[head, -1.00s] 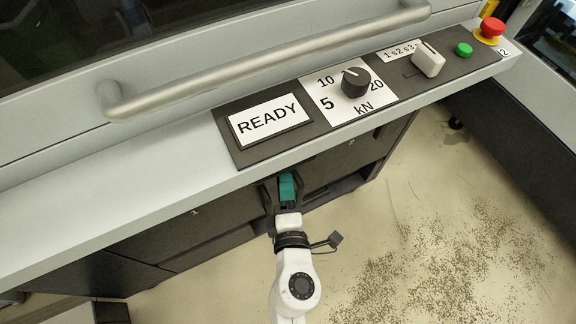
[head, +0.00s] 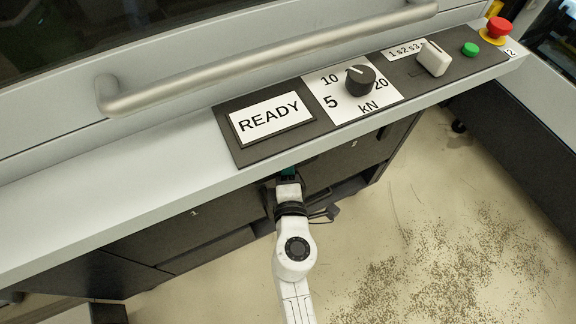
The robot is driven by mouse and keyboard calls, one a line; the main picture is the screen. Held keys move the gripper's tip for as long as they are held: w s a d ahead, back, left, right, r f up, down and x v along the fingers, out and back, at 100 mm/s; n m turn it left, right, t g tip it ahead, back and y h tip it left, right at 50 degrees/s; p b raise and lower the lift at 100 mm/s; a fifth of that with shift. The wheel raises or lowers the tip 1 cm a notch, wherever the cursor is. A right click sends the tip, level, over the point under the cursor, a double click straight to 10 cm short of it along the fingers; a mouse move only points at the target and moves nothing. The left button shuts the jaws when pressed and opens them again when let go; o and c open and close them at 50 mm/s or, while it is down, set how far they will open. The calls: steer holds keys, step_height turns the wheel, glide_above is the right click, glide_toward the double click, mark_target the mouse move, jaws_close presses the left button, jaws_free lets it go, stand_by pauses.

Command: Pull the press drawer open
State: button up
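The press front (head: 205,222) is dark grey, below the light grey ledge. My gripper (head: 286,176) is at the front, just under the ledge edge, between the two marks. A bit of teal shows at its tip, mostly hidden by the ledge. My white arm comes up from below. The fingertips are hidden, so I cannot tell whether they touch or hold anything.
The ledge (head: 100,215) overhangs my gripper. On it are a READY sign (head: 269,118), a kN dial (head: 359,80), a white lever switch (head: 433,58), a green button (head: 470,48) and a red stop button (head: 498,27). A grab bar (head: 270,60) runs behind. Open floor with scattered bits (head: 450,260) lies right.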

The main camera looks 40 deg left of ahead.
jaws_close()
steer(key=shift+d, duration=0.1)
stand_by(0.3)
